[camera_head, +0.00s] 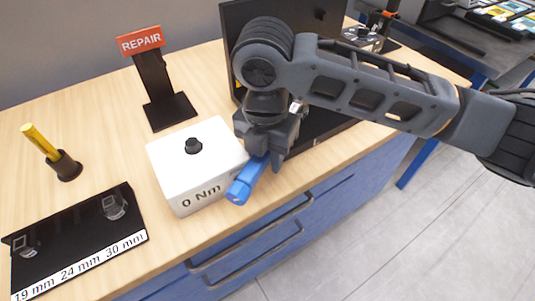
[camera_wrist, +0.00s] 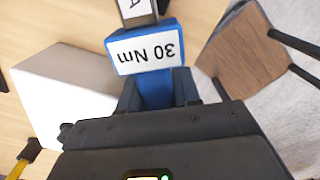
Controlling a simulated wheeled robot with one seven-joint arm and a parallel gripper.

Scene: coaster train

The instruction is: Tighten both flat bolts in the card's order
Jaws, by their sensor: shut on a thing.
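My gripper (camera_head: 262,155) is shut on a blue tool (camera_head: 243,187), just right of the white box marked 0 Nm (camera_head: 203,173) and above the table's front edge. In the wrist view the tool (camera_wrist: 150,55) carries a white label reading 30 Nm, upside down. A grey piece with a letter, apparently an A (camera_wrist: 137,8), shows beyond the label. The white box has a black knob (camera_head: 194,146) on top. I cannot make out the flat bolts or the card's order in either view.
A black socket tray (camera_head: 75,228) marked 19, 24 and 30 mm lies at front left, with a socket (camera_head: 114,206) on it. A yellow-handled tool (camera_head: 40,141) stands in a black holder. A REPAIR sign (camera_head: 140,41) stands behind. A black panel (camera_head: 245,15) is partly hidden by my arm.

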